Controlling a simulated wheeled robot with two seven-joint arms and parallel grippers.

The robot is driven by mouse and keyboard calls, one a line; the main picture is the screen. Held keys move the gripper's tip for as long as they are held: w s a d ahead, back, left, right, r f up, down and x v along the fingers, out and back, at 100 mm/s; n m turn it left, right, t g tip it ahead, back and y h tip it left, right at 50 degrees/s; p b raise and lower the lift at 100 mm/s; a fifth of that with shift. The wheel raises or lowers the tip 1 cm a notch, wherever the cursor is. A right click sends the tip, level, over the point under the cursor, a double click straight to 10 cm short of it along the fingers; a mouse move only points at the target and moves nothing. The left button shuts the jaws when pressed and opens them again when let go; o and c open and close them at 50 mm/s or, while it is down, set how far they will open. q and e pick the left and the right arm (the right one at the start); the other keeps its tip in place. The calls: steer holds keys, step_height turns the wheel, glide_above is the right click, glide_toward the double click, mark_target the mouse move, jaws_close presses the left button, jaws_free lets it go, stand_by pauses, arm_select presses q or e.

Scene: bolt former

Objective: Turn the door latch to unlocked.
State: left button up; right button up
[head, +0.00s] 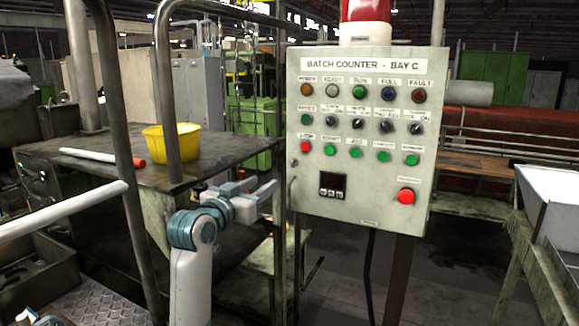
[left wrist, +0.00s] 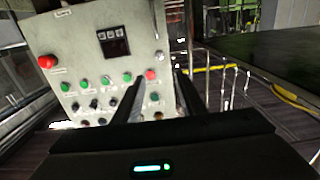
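The control panel (head: 365,140) is a pale grey box labelled "BATCH COUNTER - BAY C". A small round latch (head: 293,162) sits at its left edge, too small to tell which way it is turned. In the left wrist view the panel (left wrist: 90,55) appears upside down, with a small bright fitting, probably the latch (left wrist: 159,55), at its edge. My left gripper (head: 271,190) is left of the panel and a little below the latch, apart from it. Its two fingers (left wrist: 172,80) show a gap with nothing between them.
A red mushroom button (head: 406,196) and several lamps and knobs cover the panel face. Metal rails (head: 128,180) stand around my left arm. A dark steel table (head: 100,172) holds a yellow bucket (head: 171,143). A wooden bench (head: 470,163) is behind on the right.

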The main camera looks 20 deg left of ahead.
mark_target(292, 163)
arm_select(q)
steer(key=shift+w, duration=0.1)
steer(key=w+p, duration=0.2)
steer(key=w, duration=0.3)
steer(key=w+p, duration=0.2)
steer(key=w, duration=0.3)
steer(key=w+p, duration=0.3)
steer(key=w, duration=0.2)
steer(key=shift+w+d+r, duration=0.1)
steer(key=shift+w+d, duration=0.2)
steer(key=shift+w, duration=0.8)
jaws_close()
